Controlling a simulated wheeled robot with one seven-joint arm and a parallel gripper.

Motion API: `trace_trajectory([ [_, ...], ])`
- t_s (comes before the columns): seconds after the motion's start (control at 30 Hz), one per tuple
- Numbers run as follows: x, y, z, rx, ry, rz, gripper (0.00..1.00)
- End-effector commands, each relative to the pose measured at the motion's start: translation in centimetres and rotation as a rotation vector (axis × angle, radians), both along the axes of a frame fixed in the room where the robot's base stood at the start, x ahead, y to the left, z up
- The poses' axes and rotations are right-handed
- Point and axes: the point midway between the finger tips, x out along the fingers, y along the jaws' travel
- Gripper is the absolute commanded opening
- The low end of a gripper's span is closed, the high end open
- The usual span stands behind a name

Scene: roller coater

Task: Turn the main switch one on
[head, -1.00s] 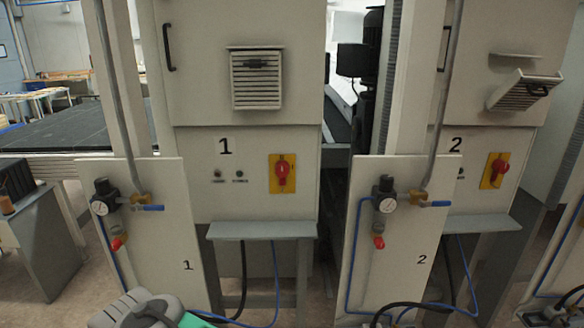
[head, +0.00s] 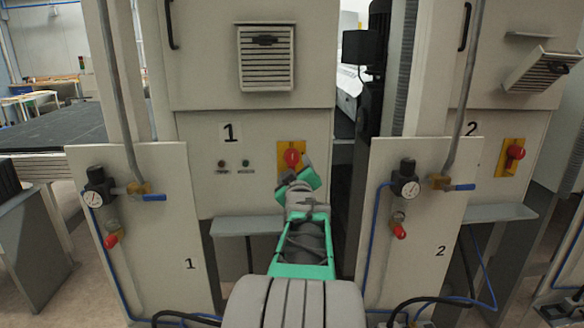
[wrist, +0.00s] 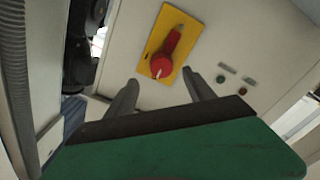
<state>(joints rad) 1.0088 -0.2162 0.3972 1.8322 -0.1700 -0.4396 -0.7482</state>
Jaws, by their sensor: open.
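Main switch one (head: 291,157) is a red rotary handle on a yellow plate on the front of cabinet 1. In the wrist view the red handle (wrist: 166,53) lies roughly along the long side of its yellow plate (wrist: 181,28). My gripper (head: 297,176) is in front of the lower part of the switch in the head view and hides some of it. In the wrist view my gripper's two fingers (wrist: 160,82) are spread and empty, with the handle just beyond their tips and apart from them.
Two small indicators or buttons (head: 234,163) sit left of the switch. A grey shelf (head: 232,226) juts out below. A panel (head: 165,240) with gauge and valve stands at left, another (head: 420,260) at right. Cabinet 2 has a similar red switch (head: 515,152).

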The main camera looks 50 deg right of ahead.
Motion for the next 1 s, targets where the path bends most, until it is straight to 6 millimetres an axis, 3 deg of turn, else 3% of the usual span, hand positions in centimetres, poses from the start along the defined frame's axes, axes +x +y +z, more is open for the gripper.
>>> trace_trajectory([
  [0.37,4.4,-4.6,0.2,0.004,0.002,0.004,0.63],
  [0.7,5.0,-5.2,0.1,0.003,0.0,0.005,0.63],
  [1.0,5.0,-5.1,0.1,0.004,0.0,0.005,0.39],
])
